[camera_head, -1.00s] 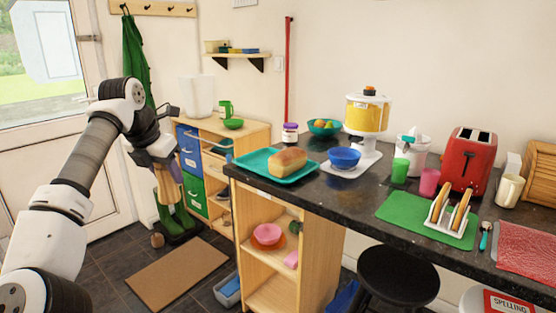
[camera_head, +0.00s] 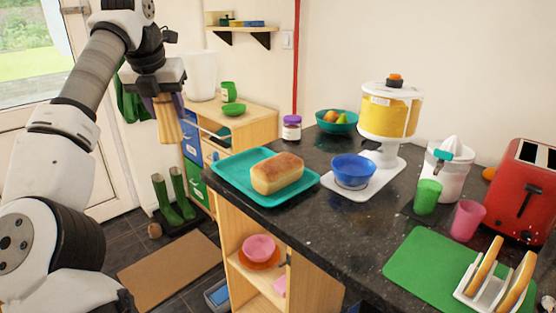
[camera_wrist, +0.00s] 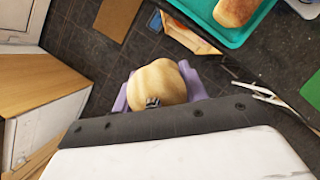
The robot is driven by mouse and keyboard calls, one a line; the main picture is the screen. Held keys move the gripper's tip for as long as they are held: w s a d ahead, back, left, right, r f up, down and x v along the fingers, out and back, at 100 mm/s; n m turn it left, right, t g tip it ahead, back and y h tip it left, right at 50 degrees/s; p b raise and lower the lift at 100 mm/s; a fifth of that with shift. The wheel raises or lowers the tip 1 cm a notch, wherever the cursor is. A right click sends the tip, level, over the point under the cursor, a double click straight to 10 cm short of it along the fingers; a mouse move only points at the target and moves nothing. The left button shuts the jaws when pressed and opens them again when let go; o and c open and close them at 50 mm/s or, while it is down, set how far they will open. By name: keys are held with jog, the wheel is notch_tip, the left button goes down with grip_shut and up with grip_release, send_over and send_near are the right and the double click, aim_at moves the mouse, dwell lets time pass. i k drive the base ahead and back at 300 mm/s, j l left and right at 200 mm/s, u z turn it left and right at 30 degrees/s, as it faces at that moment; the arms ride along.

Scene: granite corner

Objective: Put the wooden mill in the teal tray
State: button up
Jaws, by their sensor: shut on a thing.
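The wooden mill (camera_head: 168,122) hangs in my gripper (camera_head: 163,97), to the left of the counter and above the floor. In the wrist view the mill's pale rounded end (camera_wrist: 158,82) sits between the two purple fingers, which are shut on it. The teal tray (camera_head: 232,171) lies on the dark counter near its left end, to the right of my gripper. A bread loaf (camera_head: 277,173) rests on the tray's right part, leaving the left part bare. The tray (camera_wrist: 238,37) also shows at the top right of the wrist view.
A blue bowl (camera_head: 352,170) on a white board stands right of the tray, and a purple-lidded jar (camera_head: 291,128) behind it. A juice dispenser (camera_head: 390,110) stands farther back. A wooden cabinet (camera_head: 245,126) stands behind my gripper. Green boots (camera_head: 174,197) are on the floor.

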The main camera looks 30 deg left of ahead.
aim_at(248, 167)
jog(key=i, duration=0.9)
